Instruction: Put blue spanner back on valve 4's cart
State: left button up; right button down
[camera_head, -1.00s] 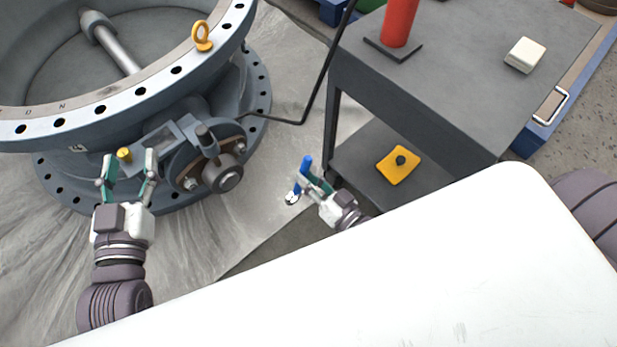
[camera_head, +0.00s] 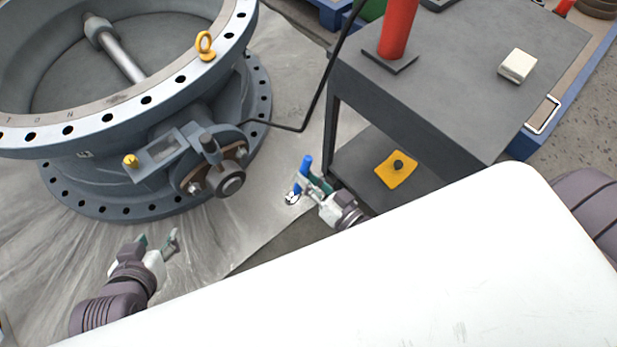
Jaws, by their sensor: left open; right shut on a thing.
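The blue spanner (camera_head: 305,164) is in my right gripper (camera_head: 307,184), which is shut on it. Its blue handle points up and its silver head hangs below the fingers, above the floor sheet. The gripper hides its middle. A dark grey cart (camera_head: 470,70) with a top and a lower shelf stands just right of this gripper; the spanner is apart from it.
The cart's top holds a red cone-like object (camera_head: 397,30) and a pale block (camera_head: 518,65). Its lower shelf holds a yellow piece with a black knob (camera_head: 396,168). A bent black bar (camera_head: 312,105) runs between valve and cart. The cart top's middle is clear.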

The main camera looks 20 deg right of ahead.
pick_arm(q)
jog(key=s+a+f+g+y+p, duration=0.1)
jog(key=s+a+f+g+p, duration=0.2)
jog(key=s+g, duration=0.45)
notch_tip(320, 180, down, 7)
jog(key=t+p, duration=0.1)
jog(key=p, duration=0.2)
jog(key=shift+s+d, duration=0.15)
dwell(0.4)
